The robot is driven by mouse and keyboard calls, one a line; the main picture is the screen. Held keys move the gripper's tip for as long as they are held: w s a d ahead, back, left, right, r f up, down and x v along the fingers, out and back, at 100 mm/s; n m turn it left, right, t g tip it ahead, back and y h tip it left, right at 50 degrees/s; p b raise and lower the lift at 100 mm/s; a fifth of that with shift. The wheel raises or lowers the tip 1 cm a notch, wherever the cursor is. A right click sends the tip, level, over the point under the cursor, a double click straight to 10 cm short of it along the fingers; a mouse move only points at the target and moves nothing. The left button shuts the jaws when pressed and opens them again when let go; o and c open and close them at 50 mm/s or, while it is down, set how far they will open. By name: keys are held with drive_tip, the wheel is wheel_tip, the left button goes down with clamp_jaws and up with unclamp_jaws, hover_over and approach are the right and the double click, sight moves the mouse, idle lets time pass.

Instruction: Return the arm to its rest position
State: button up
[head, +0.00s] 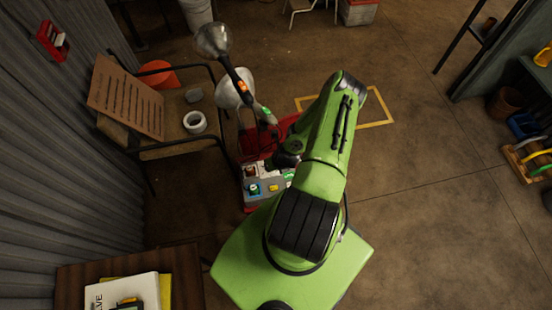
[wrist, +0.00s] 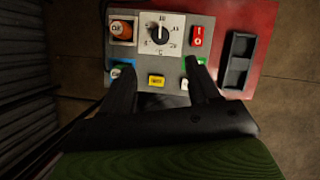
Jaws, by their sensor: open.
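My green arm (head: 325,150) reaches out from my body and bends down over a red machine with a grey control panel (head: 262,189). My gripper (wrist: 158,64) is open in the wrist view, its two dark fingers apart with nothing between them. The fingers are over the lower part of the panel, which also shows in the wrist view (wrist: 180,62). I cannot tell whether the fingertips touch it. In the head view the gripper is mostly hidden by the arm.
The panel has a dial (wrist: 159,33), a red switch (wrist: 197,36), an orange knob (wrist: 121,30) and a yellow button (wrist: 157,81). A wooden table (head: 185,265) is at lower left.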

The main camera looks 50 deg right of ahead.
drive_tip(key=shift+v, duration=0.75)
drive_tip(key=w+d+r+n, duration=0.1)
drive_tip(key=w+r+n, duration=0.2)
drive_tip(key=r+n, duration=0.4)
drive_tip(key=w+r+n, duration=0.4)
drive_tip(key=r, duration=0.5)
drive_tip(key=w+a+r+n, duration=0.1)
drive_tip(key=a+r+n, duration=0.2)
drive_tip(key=r+n, duration=0.3)
drive_tip(key=w+a+r+n, duration=0.1)
drive_tip(key=a+r+n, duration=0.15)
drive_tip(key=r, duration=0.55)
drive_tip(key=s+a+r+n, duration=0.3)
drive_tip(key=a+r+n, duration=0.2)
drive_tip(key=r+n, duration=0.15)
drive_tip(key=s+a+r+n, duration=0.4)
drive_tip(key=a+r+n, duration=0.1)
drive_tip(key=r, duration=0.3)
drive_tip(key=s+a+r+n, duration=0.2)
drive_tip(key=s+a+n, duration=0.1)
drive_tip(key=s+n, duration=0.1)
drive_tip(key=s+a+r+n+t+y, duration=0.1)
drive_tip(key=s+a+r+n, duration=0.2)
drive_tip(key=s, duration=0.4)
drive_tip(key=shift+s+a+r+n, duration=0.2)
drive_tip(key=shift+s+r+n, duration=0.05)
drive_tip(key=shift+n, duration=0.65)
